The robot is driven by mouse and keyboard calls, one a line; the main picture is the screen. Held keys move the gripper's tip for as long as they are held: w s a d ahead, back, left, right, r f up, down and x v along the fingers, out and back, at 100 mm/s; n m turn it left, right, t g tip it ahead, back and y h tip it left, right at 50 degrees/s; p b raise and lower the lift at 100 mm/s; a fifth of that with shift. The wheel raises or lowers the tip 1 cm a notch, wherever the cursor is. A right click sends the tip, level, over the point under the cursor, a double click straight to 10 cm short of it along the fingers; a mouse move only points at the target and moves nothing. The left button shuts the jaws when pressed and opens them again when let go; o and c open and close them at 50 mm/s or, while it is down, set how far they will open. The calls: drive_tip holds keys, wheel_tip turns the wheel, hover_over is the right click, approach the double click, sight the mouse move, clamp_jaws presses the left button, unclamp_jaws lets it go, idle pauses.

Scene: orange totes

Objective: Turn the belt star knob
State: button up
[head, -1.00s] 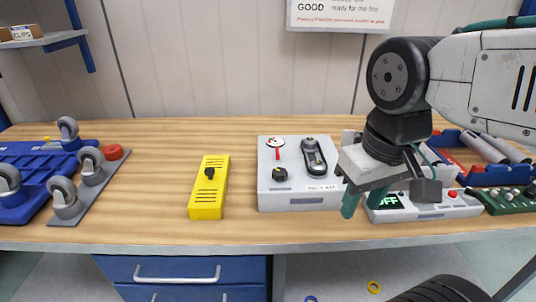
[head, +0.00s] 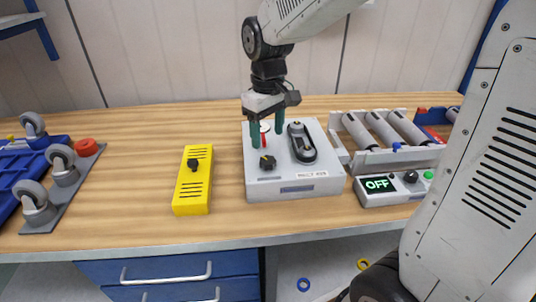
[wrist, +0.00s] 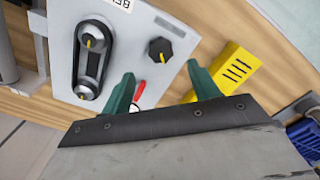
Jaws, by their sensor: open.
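The black star knob (head: 268,162) with a yellow mark sits at the front left of the top of a light grey box (head: 318,185). It also shows in the wrist view (wrist: 160,50). A black belt unit (head: 302,143) with two round ends lies to its right on the same box. My gripper (head: 267,128) points down over the back left part of the box, behind the knob.
A red-handled dial (wrist: 138,92) lies near my fingers, partly hidden. A yellow box (head: 193,203) with a black knob stands left. A roller unit (head: 388,155) and a control box reading OFF (head: 400,198) stand right. Castors (head: 62,165) are far left. Bare bench lies in front.

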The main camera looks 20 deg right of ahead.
sight(268, 159)
wheel_tip(268, 159, down, 7)
drive_tip(key=shift+f, duration=0.15)
drive_tip(key=shift+c, duration=0.3)
drive_tip(key=c, duration=0.9)
